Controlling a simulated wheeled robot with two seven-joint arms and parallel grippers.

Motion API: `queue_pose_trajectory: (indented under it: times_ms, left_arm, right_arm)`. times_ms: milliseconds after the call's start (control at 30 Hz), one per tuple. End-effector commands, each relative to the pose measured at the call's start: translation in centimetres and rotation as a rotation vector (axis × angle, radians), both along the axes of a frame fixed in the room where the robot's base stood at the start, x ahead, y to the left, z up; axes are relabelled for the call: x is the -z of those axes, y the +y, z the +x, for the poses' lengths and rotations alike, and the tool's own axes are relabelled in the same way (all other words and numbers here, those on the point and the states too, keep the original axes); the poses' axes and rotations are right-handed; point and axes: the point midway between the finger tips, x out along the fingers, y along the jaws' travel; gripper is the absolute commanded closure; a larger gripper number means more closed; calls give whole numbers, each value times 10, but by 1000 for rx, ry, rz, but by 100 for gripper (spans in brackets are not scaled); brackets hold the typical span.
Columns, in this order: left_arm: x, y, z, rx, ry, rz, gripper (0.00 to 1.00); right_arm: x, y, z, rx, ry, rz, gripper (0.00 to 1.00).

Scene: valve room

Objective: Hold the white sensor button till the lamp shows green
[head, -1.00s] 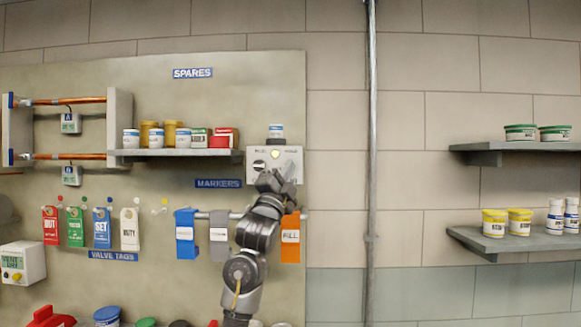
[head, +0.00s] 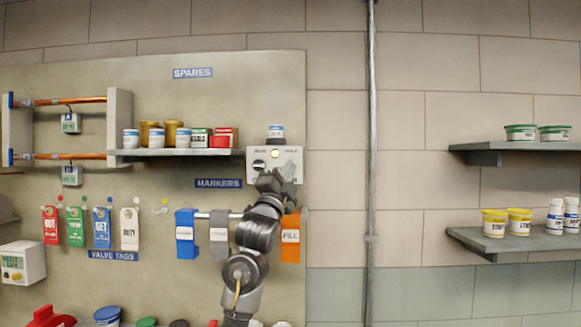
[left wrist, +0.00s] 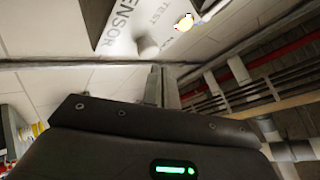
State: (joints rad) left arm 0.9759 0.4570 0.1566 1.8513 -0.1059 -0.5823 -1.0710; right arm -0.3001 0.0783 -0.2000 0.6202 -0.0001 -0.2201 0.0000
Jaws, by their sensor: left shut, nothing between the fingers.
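The white-grey sensor box (head: 292,155) is on the panel to the right of the spares shelf. Its lamp (head: 276,154) looks pale yellow, not green. In the left wrist view the lamp (left wrist: 188,22) glows yellow-white beside the word TEST. The white button (left wrist: 148,46) sticks out of the box there; in the head view my gripper hides it. My left gripper (head: 284,174) is shut and empty, in front of the box's lower part. Its fingertips (left wrist: 161,76) point toward the button, close below it in the left wrist view; I cannot tell whether they touch. My right gripper is out of view.
The spares shelf (head: 180,153) with several tubs ends just left of the box. Blue, grey and orange markers (head: 290,238) hang on a rail beside my arm. A vertical pipe (head: 372,150) runs farther right.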

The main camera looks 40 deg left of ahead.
Motion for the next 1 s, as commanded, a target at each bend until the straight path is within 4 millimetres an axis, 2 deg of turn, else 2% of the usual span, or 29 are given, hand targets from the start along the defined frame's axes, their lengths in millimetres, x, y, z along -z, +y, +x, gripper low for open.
queue_pose_trajectory:
  times_ms: [600,1000]
  left_arm:
    - [0,0,0,0,0,0,100]
    - [0,5,7,1,0,1,100]
  right_arm:
    - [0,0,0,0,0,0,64]
    - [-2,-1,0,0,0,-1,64]
